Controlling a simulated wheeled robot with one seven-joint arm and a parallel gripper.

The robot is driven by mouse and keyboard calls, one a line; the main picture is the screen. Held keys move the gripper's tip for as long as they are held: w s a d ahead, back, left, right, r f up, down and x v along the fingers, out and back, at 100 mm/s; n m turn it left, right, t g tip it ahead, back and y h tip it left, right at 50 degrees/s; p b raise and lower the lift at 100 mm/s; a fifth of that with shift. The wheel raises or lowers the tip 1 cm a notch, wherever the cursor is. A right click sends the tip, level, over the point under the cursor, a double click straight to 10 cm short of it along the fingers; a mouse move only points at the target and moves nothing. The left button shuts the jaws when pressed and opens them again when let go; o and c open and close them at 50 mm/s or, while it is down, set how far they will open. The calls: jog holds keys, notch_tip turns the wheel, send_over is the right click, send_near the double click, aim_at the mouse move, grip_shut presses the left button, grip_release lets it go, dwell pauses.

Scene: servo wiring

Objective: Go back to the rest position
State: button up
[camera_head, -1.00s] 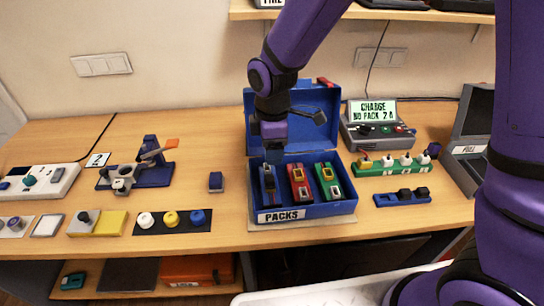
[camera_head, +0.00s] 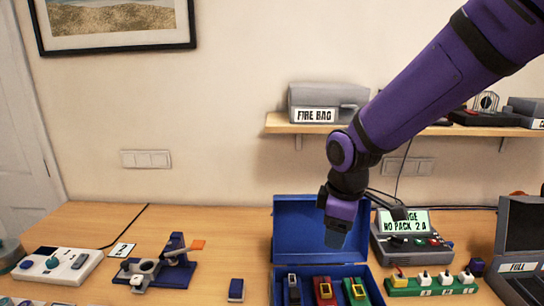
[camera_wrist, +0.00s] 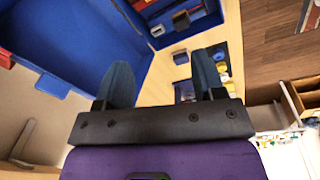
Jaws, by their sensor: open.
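My gripper (camera_head: 336,238) hangs above the open blue packs box (camera_head: 297,240), pointing down. In the wrist view my gripper (camera_wrist: 160,82) shows two dark fingers spread apart with nothing between them. Three packs stand in the box: a dark blue or grey one (camera_head: 293,289), a red one (camera_head: 325,291) and a green one (camera_head: 355,290). The gripper is apart from all of them. The box's front is cut off in the head view.
A charger with a lit screen (camera_head: 402,221) stands right of the box, with a green strip (camera_head: 433,285) before it. A shelf (camera_head: 420,127) with a fire bag (camera_head: 314,115) is above. A blue stand (camera_head: 176,266) is left. The air left of my arm is clear.

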jog(key=s+d+r+m+t, duration=0.4)
jog(key=s+d+r+m, duration=0.9)
jog(key=s+d, duration=0.4)
jog(key=shift+s+r+m, duration=0.3)
jog(key=shift+r+m, duration=0.1)
jog(key=shift+r, duration=0.25)
